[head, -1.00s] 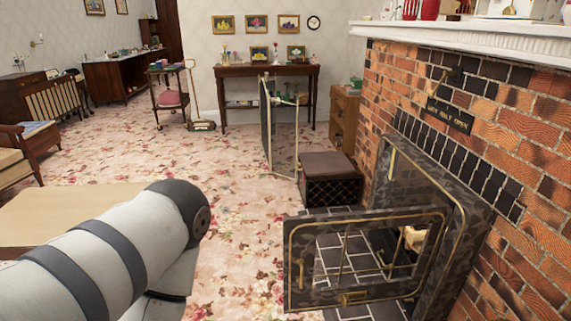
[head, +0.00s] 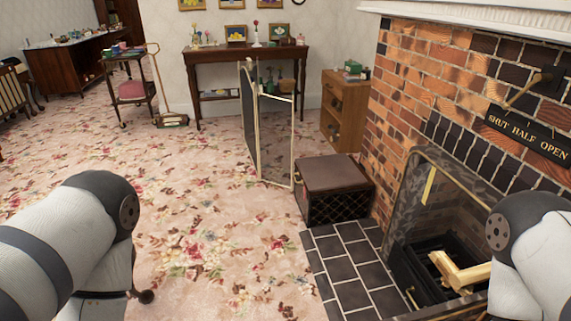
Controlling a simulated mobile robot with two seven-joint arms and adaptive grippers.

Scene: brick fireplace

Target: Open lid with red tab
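A dark box (head: 335,205) with a lattice-patterned front and a flat brown lid (head: 331,174) stands on the floor beside the fireplace. Its lid is shut. I see no red tab on it or elsewhere in the head view. My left arm comes in from the lower left and my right arm from the lower right, in front of the fireplace opening.
The fireplace frame (head: 407,213) surrounds an opening with pale logs (head: 462,272). Dark hearth tiles (head: 345,265) lie before it. A lever (head: 520,90) sits above a sign (head: 527,136) reading "SHUT HALF OPEN". A folding screen (head: 275,135) stands behind the box. Floral carpet (head: 200,225) is clear.

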